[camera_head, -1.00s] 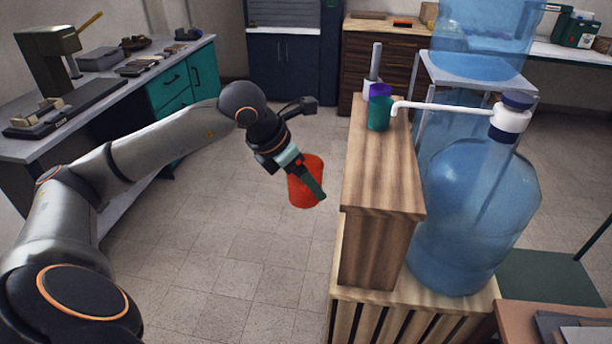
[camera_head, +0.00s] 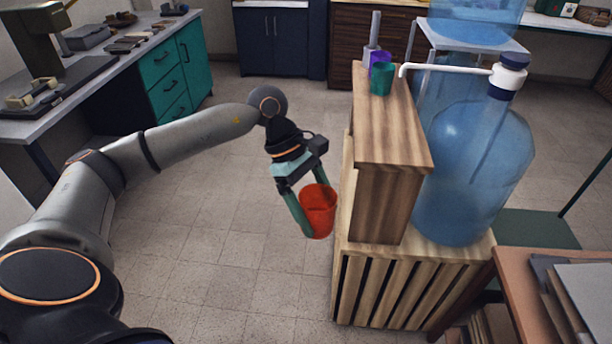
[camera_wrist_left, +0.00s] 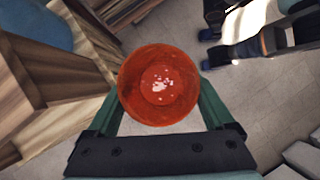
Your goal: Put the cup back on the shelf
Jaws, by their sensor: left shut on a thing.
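A red cup (camera_head: 318,208) is held in the air by my left gripper (camera_head: 310,213), left of the wooden stand. Its fingers are shut on the cup's sides. In the left wrist view the cup (camera_wrist_left: 158,84) is seen into from its open top, between the two green fingers; it looks empty apart from bright glints at the bottom. The wooden shelf stand (camera_head: 390,125) has a green cup (camera_head: 381,79) and a purple cup (camera_head: 380,58) on its top, at the far end. My right gripper is not in view.
A large blue water bottle (camera_head: 470,170) with a white spout (camera_head: 440,70) stands right of the stand, on a slatted crate (camera_head: 390,290). A workbench with teal drawers (camera_head: 170,75) is at the left. A desk with papers (camera_head: 585,290) is at the lower right. The floor between is clear.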

